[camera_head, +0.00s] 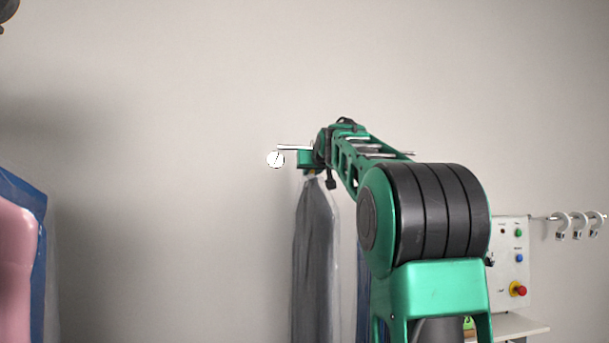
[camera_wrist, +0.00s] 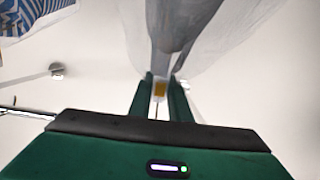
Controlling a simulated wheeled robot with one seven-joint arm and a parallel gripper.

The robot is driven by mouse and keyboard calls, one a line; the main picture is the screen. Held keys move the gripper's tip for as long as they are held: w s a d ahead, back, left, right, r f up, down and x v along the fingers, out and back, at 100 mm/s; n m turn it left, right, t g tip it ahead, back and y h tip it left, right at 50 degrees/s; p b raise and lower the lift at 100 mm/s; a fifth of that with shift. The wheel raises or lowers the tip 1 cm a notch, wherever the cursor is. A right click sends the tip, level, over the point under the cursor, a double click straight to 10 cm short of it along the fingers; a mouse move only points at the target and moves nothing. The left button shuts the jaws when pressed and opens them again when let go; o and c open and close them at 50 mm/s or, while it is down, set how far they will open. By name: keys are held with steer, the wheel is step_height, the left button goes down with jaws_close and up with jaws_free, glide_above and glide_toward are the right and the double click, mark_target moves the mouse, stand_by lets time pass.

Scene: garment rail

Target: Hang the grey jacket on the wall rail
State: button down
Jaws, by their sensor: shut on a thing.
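My gripper (camera_head: 311,170) is shut on the hanger of the grey jacket (camera_head: 316,260). The jacket hangs below it in a clear cover, roughly upright. In the wrist view, my gripper's green fingers (camera_wrist: 160,98) close around the hanger's neck, beside an orange tag, and the grey jacket (camera_wrist: 180,22) hangs beyond. A metal rail (camera_head: 292,147) with a round white end piece (camera_head: 276,159) shows at the wall just by my gripper; my arm hides much of it. I cannot tell whether the hanger's hook touches the rail.
A pink garment (camera_head: 17,270) in a blue-edged cover hangs at the far left. A control box (camera_head: 513,262) with coloured buttons is at the right, near a rail with white hooks (camera_head: 578,226). A blue garment (camera_head: 363,290) shows partly behind my arm. The wall left of the jacket is clear.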

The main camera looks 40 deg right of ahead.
steer(key=shift+f, duration=0.6)
stand_by(0.3)
steer(key=c, duration=1.6)
jaws_free()
steer(key=shift+s, duration=0.1)
steer(key=shift+o, duration=0.2)
steer(key=shift+f, duration=0.2)
steer(key=v, duration=1)
steer(key=shift+s+a+r, duration=0.15)
steer(key=shift+s+a, duration=0.05)
steer(key=shift+a, duration=0.05)
steer(key=shift+o, duration=1)
